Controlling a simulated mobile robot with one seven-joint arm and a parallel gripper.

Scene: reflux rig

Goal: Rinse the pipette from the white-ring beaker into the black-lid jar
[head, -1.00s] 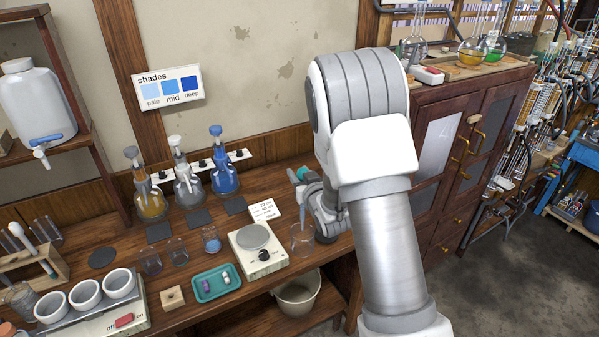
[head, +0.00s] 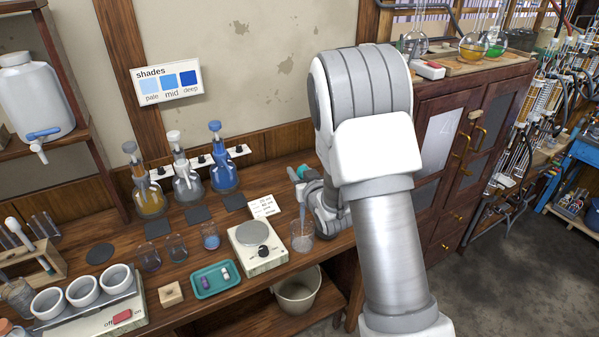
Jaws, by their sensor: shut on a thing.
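My gripper (head: 304,187) is at the right end of the bench, partly hidden by my own arm. It is shut on the pipette (head: 302,210), whose teal bulb (head: 302,172) shows above the fingers. The pipette points down, and its tip appears to be at or inside the mouth of a clear glass beaker (head: 302,243). I cannot make out the ring colour on this beaker, nor how deep the tip sits. I cannot make out a black-lid jar in this view.
A scale (head: 257,249) stands just left of the beaker, with a small card (head: 264,206) behind it. Further left are a teal tray (head: 215,281), small glasses, one holding blue liquid (head: 210,239), and stoppered bottles (head: 223,172). A bucket (head: 298,291) sits below.

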